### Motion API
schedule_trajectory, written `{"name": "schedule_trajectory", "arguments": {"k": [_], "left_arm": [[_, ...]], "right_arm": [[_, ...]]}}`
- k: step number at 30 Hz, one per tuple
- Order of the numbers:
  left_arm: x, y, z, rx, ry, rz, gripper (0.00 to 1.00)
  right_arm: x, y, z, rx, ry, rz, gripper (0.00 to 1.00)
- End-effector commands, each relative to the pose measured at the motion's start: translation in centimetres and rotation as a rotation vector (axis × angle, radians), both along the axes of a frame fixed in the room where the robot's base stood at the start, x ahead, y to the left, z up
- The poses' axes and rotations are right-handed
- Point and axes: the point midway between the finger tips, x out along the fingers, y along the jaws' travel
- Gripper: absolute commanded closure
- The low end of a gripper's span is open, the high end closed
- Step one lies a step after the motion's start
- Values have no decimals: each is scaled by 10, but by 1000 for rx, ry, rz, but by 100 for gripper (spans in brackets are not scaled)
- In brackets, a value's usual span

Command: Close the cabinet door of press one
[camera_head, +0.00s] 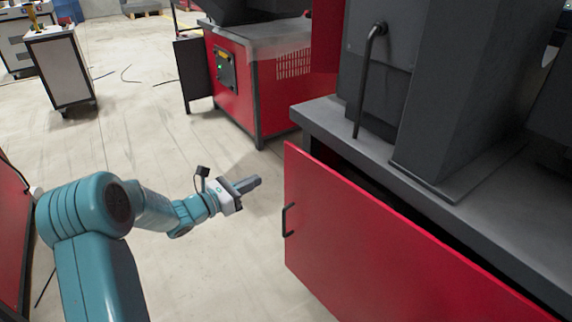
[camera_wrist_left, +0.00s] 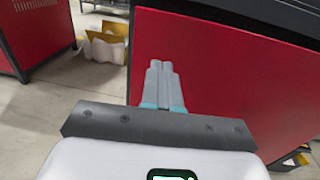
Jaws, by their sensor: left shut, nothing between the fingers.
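The red cabinet door (camera_head: 370,240) of the press stands ajar at the right in the head view, swung out from under the grey press top. Its black handle (camera_head: 288,219) is near the door's left edge. My left gripper (camera_head: 254,183) is shut and empty, a little left of the door's free edge and apart from it in the head view. In the left wrist view the shut fingers (camera_wrist_left: 162,82) point at a red panel (camera_wrist_left: 225,75), which looks like the door. Whether they touch it cannot be told. My right gripper is not in view.
The grey press (camera_head: 345,125) has a dark upright handle above the door. Another red machine (camera_head: 250,75) stands behind, with a white cart (camera_head: 60,68) at the far left. A red panel (camera_head: 12,240) is at the near left. The floor between is clear.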

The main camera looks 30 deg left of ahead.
Motion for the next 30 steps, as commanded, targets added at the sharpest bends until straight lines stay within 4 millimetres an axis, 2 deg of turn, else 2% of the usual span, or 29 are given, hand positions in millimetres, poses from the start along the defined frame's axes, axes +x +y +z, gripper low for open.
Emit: {"name": "schedule_trajectory", "arguments": {"k": [9,15,21,30], "left_arm": [[66,-23,-1,-1,-2,-6,100],[99,-32,-1,0,-1,-6,100],[114,-35,-1,-1,0,-5,100],[115,-34,0,-1,-1,-4,100]], "right_arm": [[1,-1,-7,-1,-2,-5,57],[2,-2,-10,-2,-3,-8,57],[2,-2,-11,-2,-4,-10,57],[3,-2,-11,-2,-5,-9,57]]}}
